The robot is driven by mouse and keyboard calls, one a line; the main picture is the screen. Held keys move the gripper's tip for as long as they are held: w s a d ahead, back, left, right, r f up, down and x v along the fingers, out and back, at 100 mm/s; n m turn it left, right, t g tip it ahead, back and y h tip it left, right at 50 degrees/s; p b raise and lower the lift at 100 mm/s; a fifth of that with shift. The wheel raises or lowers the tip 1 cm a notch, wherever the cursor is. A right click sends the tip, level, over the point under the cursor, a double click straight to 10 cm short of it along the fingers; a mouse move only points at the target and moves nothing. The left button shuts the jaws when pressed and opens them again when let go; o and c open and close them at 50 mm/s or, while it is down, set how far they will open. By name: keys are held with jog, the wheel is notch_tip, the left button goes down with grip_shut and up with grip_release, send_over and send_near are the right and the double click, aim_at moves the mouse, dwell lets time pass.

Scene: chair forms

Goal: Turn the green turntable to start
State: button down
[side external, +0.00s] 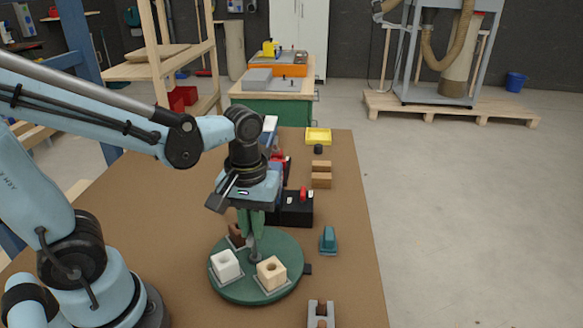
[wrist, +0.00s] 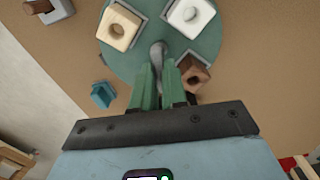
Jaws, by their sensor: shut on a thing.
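The green turntable (side external: 230,287) is a round disc on the brown workbench; it also shows in the wrist view (wrist: 150,64). It carries a white block with a hole (side external: 225,264), a pale wood block with a hole (side external: 271,272) and a dark brown block (wrist: 194,72), mostly hidden in the side view. A grey knob (wrist: 158,53) stands at the turntable's centre. My gripper (side external: 253,236) points down over the centre, its green fingers shut on the knob. The fingers hide part of the knob. A small dark tab (side external: 307,269) sits at the disc's right edge.
A teal object (side external: 328,240) stands right of the turntable. A grey forked holder (side external: 320,314) is at the front edge of view. A black box with red parts (side external: 297,207), wood blocks (side external: 321,180) and a yellow tray (side external: 318,136) lie behind.

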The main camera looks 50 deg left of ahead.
jog(key=shift+n, duration=5.1)
jog(key=c, duration=1.2)
grip_release()
jog(key=shift+o, duration=0.2)
jog(key=shift+r, duration=0.1)
notch_tip(320, 180, up, 12)
